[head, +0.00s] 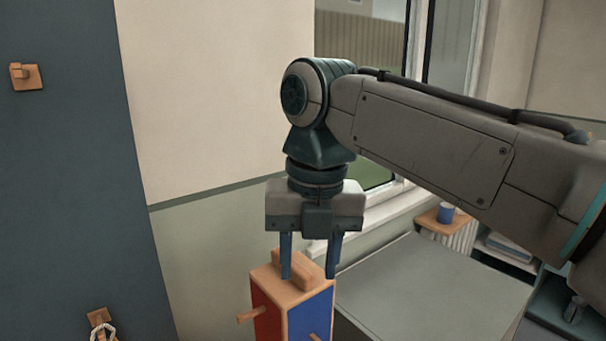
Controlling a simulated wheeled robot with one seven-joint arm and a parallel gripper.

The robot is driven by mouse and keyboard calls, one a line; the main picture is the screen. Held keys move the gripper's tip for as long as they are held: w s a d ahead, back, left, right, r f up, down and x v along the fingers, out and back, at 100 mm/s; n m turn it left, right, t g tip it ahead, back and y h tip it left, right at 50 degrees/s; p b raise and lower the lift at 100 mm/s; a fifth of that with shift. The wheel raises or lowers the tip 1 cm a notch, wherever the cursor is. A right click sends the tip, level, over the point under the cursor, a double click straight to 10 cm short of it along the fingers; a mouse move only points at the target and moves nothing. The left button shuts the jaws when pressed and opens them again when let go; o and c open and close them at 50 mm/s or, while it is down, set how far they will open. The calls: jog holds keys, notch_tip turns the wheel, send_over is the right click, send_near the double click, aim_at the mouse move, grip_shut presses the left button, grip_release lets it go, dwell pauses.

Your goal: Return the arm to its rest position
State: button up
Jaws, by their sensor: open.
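My gripper (308,272) points straight down in the head view, with its two blue fingers apart. A wooden block (293,270) on top of a box sits between or just behind the fingers; I cannot tell whether they touch it. The box (310,316) has a wooden top, a red side, a blue side and wooden pegs (250,315) sticking out. Its lower part is cut off by the frame. My arm comes in from the right and bends down at the wrist above the box.
A grey flat surface (430,290) lies right of the box. Behind it, a small wooden shelf (440,226) holds a blue cup (446,211) by the window. A dark panel (60,180) at left bears a wooden peg (26,76) and a lower hook (100,320).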

jog(key=s+d+f+n+t, duration=0.1)
jog(key=d+f+n, duration=0.3)
jog(key=f+n, duration=0.3)
jog(key=s+d+f+n+t, duration=0.1)
jog(key=d+f+n, duration=0.4)
jog(key=n, duration=1.1)
jog(key=s+d+f+n+t+b, duration=0.1)
jog(key=s+d+f+n, duration=0.1)
jog(key=d+f+n, duration=0.3)
notch_tip(320, 180, down, 5)
jog(key=n, duration=0.7)
jog(key=shift+s+d+r+t+h, duration=0.2)
jog(key=shift+t+h, duration=0.1)
jog(key=shift+h, duration=0.1)
jog(key=shift+c, duration=0.6)
jog(key=shift+a, duration=0.15)
